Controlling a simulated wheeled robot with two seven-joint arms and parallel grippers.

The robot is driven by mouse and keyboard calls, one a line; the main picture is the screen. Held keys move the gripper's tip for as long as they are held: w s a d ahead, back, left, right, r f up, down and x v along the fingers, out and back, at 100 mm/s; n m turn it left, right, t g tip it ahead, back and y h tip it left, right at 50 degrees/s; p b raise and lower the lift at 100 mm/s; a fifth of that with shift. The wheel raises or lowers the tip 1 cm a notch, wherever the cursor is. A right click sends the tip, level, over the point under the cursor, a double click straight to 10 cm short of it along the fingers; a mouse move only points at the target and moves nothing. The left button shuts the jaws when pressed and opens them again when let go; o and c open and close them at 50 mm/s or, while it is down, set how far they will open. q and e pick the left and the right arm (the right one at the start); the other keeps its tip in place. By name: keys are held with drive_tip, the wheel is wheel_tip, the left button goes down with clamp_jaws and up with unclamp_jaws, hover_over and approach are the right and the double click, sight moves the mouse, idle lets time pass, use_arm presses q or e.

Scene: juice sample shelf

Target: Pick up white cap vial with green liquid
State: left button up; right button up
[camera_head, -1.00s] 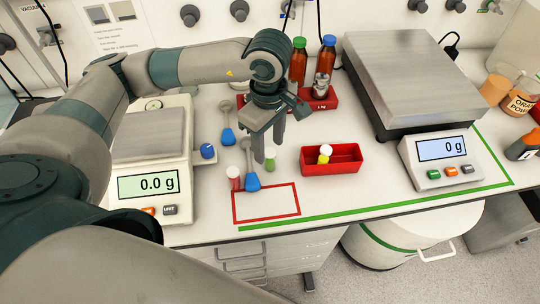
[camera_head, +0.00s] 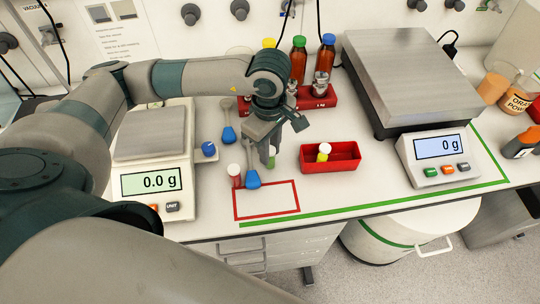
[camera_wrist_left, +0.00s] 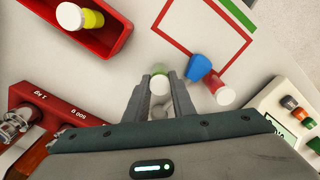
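The white cap vial with green liquid (camera_head: 271,162) stands on the bench behind the red outlined rectangle, partly hidden by my left gripper (camera_head: 264,160). In the left wrist view its white cap (camera_wrist_left: 160,83) shows between the two fingers of the left gripper (camera_wrist_left: 160,80), with a bit of green beyond it. The fingers are apart, one on each side of the vial. Contact with the vial cannot be made out. My right gripper is not in view.
A red tray (camera_head: 344,165) holding a yellow vial (camera_head: 323,152) is to the right. Balances stand at left (camera_head: 150,182) and right (camera_head: 440,148). Brown bottles (camera_head: 299,61) stand behind.

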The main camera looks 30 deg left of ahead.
use_arm(q)
drive_tip(key=shift+r, duration=0.15)
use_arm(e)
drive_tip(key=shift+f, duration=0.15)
